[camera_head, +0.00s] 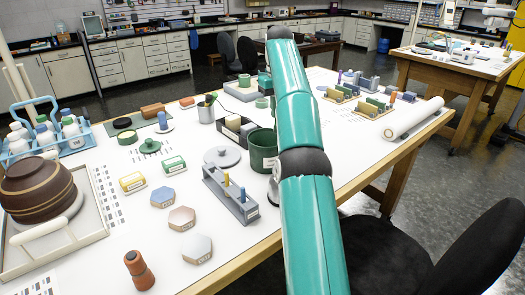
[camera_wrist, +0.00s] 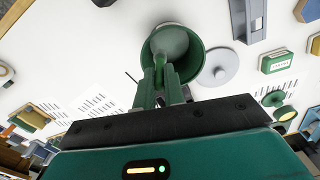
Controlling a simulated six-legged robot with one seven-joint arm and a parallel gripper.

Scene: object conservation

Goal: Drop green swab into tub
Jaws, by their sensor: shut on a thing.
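The dark green tub (camera_head: 262,152) stands on the white table, partly hidden behind my arm in the head view. In the wrist view the tub (camera_wrist: 190,73) is open toward the camera with a pale grey inside. My gripper (camera_wrist: 162,82) is shut on the green swab (camera_wrist: 159,62), a slim piece between the fingertips. The swab's end overlaps the tub's mouth in the wrist view; its height above the rim is hard to tell.
A grey round lid (camera_head: 222,156) lies beside the tub. A dark box (camera_head: 235,129) and a grey cup (camera_head: 206,113) of tools stand behind. A black chair (camera_head: 450,245) stands at the right.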

